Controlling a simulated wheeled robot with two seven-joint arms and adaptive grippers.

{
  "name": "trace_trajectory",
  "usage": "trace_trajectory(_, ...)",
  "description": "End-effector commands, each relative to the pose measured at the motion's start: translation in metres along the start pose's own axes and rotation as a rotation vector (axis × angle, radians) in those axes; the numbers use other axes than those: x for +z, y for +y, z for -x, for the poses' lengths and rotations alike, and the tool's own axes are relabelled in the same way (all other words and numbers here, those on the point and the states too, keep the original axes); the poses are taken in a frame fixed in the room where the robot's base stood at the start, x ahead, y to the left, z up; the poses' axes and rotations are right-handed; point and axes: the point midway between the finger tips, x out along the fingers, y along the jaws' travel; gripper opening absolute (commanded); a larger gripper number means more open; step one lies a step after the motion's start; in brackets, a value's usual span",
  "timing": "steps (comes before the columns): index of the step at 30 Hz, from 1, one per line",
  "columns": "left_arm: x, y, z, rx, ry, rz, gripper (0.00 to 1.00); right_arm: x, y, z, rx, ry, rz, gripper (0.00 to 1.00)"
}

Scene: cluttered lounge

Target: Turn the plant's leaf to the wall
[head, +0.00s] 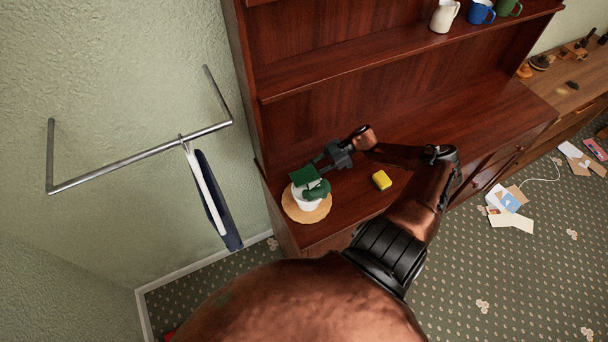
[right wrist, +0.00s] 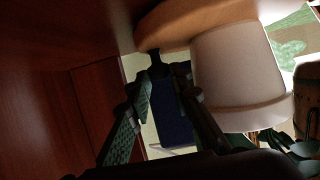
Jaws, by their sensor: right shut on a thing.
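The plant (head: 317,189) has dark green leaves and stands in a white pot (head: 306,202). The pot sits on a round tan mat (head: 290,207) at the left end of the dark red cabinet. My right gripper (head: 323,159) reaches in from the right at the plant's far side and is shut on the plant; which part is hard to tell. In the right wrist view, the white pot (right wrist: 235,70) and the mat (right wrist: 180,22) are right beside the fingers. My left gripper is not in view.
A yellow sponge (head: 382,180) lies on the cabinet top (head: 345,200) right of the plant. A metal wall rail (head: 140,157) holds a dark blue cloth (head: 218,205) left of the cabinet. Mugs (head: 444,15) stand on the upper shelf. Papers (head: 510,220) litter the floor at right.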

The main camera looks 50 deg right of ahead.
Motion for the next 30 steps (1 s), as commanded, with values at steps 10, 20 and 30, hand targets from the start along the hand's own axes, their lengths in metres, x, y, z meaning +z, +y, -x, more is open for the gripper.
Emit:
trace_trajectory(10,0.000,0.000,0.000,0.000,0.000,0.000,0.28,0.001,0.000,0.000,0.001,-0.002,-0.001,0.28)
trace_trajectory(20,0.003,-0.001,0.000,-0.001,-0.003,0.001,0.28,0.001,0.001,0.024,0.003,-0.004,-0.001,0.28)
trace_trajectory(30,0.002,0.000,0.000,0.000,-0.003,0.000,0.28,0.002,0.001,0.093,0.003,-0.004,-0.002,0.28)
